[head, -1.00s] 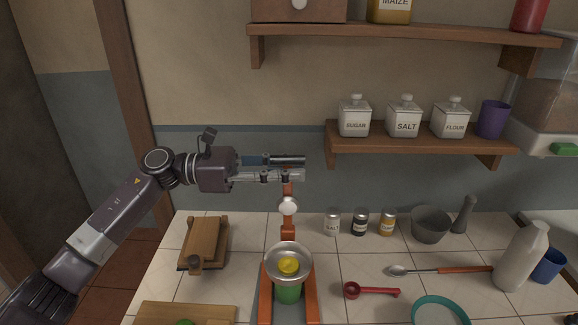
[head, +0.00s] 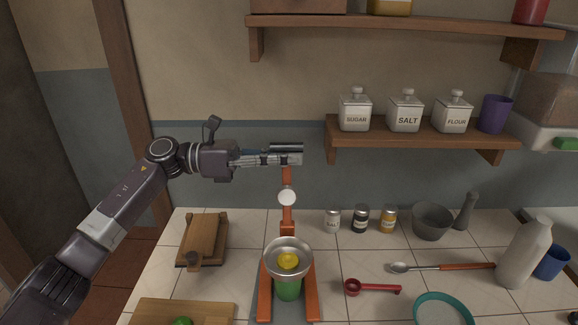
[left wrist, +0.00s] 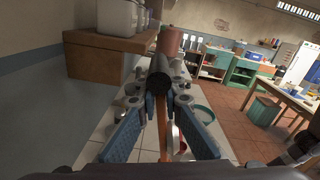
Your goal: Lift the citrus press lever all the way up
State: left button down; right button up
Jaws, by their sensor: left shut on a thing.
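The orange citrus press (head: 265,293) stands on the counter, with a metal bowl (head: 274,254) holding a yellow citrus half (head: 288,260) and a green cup (head: 288,289) beneath. Its orange lever (head: 287,178) points nearly straight up, with a dark cross handle (head: 287,147) at the top and a pale round part lower down. My left gripper (head: 293,159) reaches in from the left and is shut on the lever just below or at the handle. In the left wrist view the dark handle (left wrist: 160,74) lies between the fingers. My right gripper is not in view.
A shelf with white jars (head: 355,112) is at the right of the raised lever. A wooden board-like press (head: 203,240) stands left of the citrus press. Small tins (head: 360,219), a grey mortar (head: 432,222) and a red scoop (head: 372,288) are to the right.

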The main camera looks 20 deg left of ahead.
pick_arm(q)
jog(key=shift+w+a+r, duration=0.2)
jog(key=shift+w+r, duration=0.15)
jog(key=shift+r, duration=0.1)
jog(key=c, duration=2)
grip_release()
jog(key=shift+o, duration=0.2)
jog(key=v, duration=1.2)
jog(key=shift+f, duration=0.4)
